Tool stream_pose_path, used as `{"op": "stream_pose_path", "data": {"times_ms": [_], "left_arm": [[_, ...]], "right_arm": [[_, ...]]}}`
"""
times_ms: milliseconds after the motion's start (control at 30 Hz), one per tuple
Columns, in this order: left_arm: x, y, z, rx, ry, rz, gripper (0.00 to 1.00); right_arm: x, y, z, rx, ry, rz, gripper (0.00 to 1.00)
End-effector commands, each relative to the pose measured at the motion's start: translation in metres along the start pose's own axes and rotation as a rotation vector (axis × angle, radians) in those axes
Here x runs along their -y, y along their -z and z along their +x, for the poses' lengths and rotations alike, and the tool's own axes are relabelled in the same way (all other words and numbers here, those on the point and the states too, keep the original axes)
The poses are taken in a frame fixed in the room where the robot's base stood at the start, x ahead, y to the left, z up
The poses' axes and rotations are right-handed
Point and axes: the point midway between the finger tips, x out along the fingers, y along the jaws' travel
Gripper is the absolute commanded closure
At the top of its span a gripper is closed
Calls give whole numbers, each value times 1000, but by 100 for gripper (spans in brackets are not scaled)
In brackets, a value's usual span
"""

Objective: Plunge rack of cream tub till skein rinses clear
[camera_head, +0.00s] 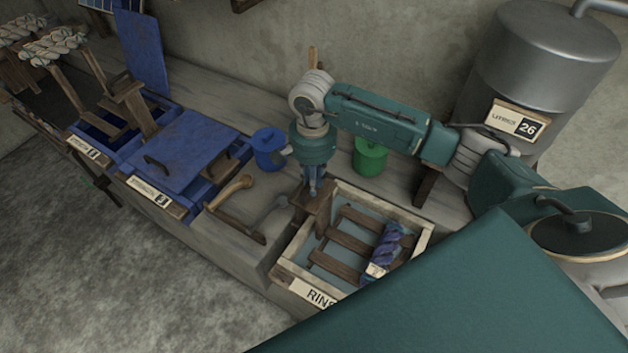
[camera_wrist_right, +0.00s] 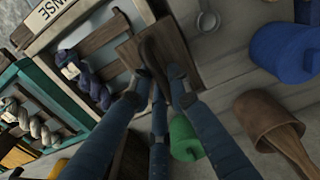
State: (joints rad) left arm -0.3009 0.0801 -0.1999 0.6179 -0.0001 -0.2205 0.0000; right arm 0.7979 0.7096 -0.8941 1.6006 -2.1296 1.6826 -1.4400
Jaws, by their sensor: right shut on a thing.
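The cream tub (camera_head: 428,240), labelled RINSE, stands in front of me with greyish water in it. Its slatted wooden rack (camera_head: 345,240) lies low in the tub, and a twisted blue-purple skein (camera_head: 390,248) with a pale tag rests across its right side. My right gripper (camera_head: 314,194) is shut on the rack's upright wooden handle at the tub's back left. In the right wrist view the gripper's fingers (camera_wrist_right: 160,82) close around the dark wooden handle (camera_wrist_right: 158,48), with the skein (camera_wrist_right: 92,82) to the left. My left gripper is not in view.
A blue pot (camera_head: 268,150) and a green pot (camera_head: 370,158) stand behind the tub. A wooden scoop (camera_head: 232,190) lies left of it. Blue vats, one with a lid (camera_head: 185,155), stand farther left. A metal tank (camera_head: 540,60) stands at the back right.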

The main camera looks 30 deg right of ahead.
Motion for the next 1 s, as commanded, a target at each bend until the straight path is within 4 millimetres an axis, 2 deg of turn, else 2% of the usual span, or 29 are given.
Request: {"op": "stream_pose_path", "data": {"times_ms": [33,1000], "left_arm": [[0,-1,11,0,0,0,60],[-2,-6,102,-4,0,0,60]], "right_arm": [[3,-1,10,1,10,-1,100],[4,-2,106,2,12,-3,100]]}}
